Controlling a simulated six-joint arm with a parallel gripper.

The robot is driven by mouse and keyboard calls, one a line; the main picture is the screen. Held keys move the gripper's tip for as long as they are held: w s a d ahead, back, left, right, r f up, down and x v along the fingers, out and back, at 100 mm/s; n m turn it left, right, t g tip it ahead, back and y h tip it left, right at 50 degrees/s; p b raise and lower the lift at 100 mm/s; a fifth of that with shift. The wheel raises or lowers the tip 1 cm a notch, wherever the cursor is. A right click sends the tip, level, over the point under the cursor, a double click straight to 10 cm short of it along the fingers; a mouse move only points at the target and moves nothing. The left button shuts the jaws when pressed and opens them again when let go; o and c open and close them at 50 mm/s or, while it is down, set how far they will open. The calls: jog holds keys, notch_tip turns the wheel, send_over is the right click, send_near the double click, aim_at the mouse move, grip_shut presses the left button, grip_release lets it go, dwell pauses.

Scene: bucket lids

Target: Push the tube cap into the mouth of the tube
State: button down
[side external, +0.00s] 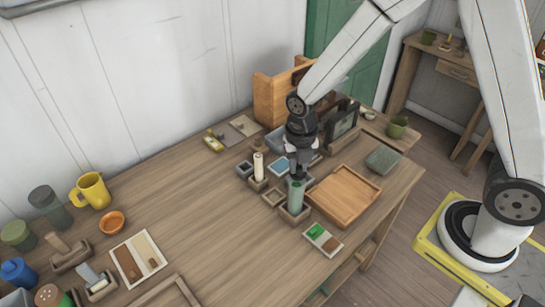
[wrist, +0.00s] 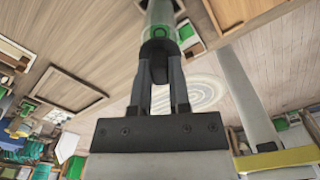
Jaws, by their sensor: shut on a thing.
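The greenish tube (side external: 295,197) stands upright in a small wooden holder (side external: 290,216) near the front of the table. My gripper (side external: 297,177) is directly above the tube, pointing down at its mouth. In the wrist view the dark fingertips (wrist: 158,50) are closed together at the end of the see-through tube (wrist: 161,12). The green cap (wrist: 160,32) shows there as a green ring at the tube's end, mostly hidden by the fingertips. I cannot tell how deep the cap sits in the mouth.
A wooden tray (side external: 344,194) stands close on the right of the tube. A cream cylinder (side external: 259,167) stands in a holder on the left. A card with green and brown patches (side external: 322,238) lies in front. The table's left middle is clear.

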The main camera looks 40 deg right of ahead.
jog(key=shift+f, duration=0.45)
jog(key=shift+f, duration=0.95)
dwell(3.4)
jog(key=c, duration=0.5)
grip_release()
jog(key=shift+c, duration=0.2)
jog(key=shift+c, duration=0.4)
